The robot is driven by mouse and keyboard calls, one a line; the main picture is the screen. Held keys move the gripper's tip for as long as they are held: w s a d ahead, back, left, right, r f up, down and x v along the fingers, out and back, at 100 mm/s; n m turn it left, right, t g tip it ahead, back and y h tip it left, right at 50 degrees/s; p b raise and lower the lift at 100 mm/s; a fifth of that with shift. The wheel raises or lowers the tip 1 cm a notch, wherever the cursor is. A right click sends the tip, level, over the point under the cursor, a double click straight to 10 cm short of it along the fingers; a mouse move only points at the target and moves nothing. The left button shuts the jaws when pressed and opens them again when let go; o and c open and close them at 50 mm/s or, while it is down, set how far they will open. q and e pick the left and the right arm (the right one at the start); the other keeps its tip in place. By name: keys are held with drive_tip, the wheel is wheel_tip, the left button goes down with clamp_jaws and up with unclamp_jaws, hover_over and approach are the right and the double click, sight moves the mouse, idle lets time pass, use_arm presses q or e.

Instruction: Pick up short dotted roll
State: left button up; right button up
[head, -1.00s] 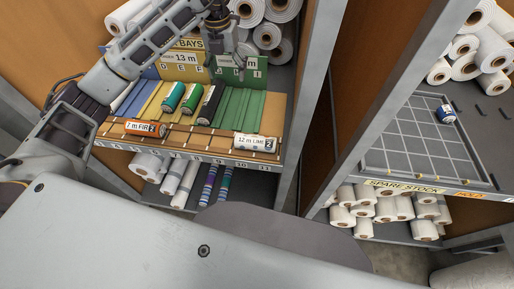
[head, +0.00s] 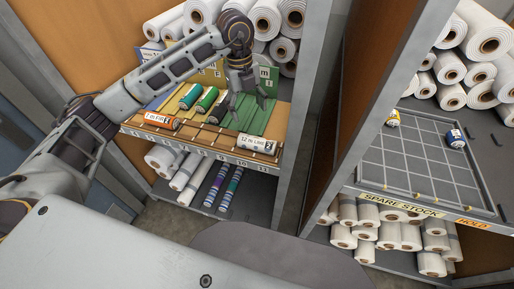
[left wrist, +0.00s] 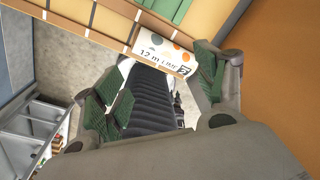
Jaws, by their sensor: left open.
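A short white roll labelled "12 m LIME" (head: 258,143) lies at the right end of the front ledge of the sorting shelf. In the left wrist view the same roll (left wrist: 160,53) shows orange, teal and grey dots. My left gripper (head: 248,106) is open and empty, pointing down just above and behind this roll. In the left wrist view its green-padded fingers (left wrist: 155,85) stand apart, with the roll beyond them, not between them. My right gripper is not in view.
An orange "7 m FIR" roll (head: 161,121) lies at the ledge's left; green rolls (head: 207,98) and a dark roll (head: 219,108) lie in the bays. A frame post (head: 303,110) stands right. The gridded tray (head: 410,160) holds a blue roll (head: 455,138) and a yellow one (head: 393,118).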

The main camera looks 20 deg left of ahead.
sight(257, 139)
use_arm(q)
drive_tip(key=n, duration=0.3)
drive_tip(key=d+n, duration=0.1)
drive_tip(key=n, duration=0.2)
drive_tip(key=s+n, duration=0.1)
drive_tip(key=n, duration=0.2)
drive_tip(key=shift+d+h, duration=0.15)
drive_tip(key=shift+h, duration=0.25)
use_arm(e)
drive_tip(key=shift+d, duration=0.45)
use_arm(q)
drive_tip(key=shift+f, duration=0.1)
drive_tip(key=shift+d+f+p, duration=0.15)
drive_tip(key=shift+d+f, duration=0.05)
drive_tip(key=shift+f, duration=1.2)
drive_tip(key=shift+d+f+p, duration=0.15)
drive_tip(key=shift+d+f, duration=0.1)
drive_tip(key=shift+f, duration=1.1)
drive_tip(key=shift+d+f+p, duration=0.15)
drive_tip(key=shift+d+f, duration=0.05)
drive_tip(key=shift+f, duration=1.2)
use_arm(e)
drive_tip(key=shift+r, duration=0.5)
use_arm(q)
drive_tip(key=shift+f, duration=0.1)
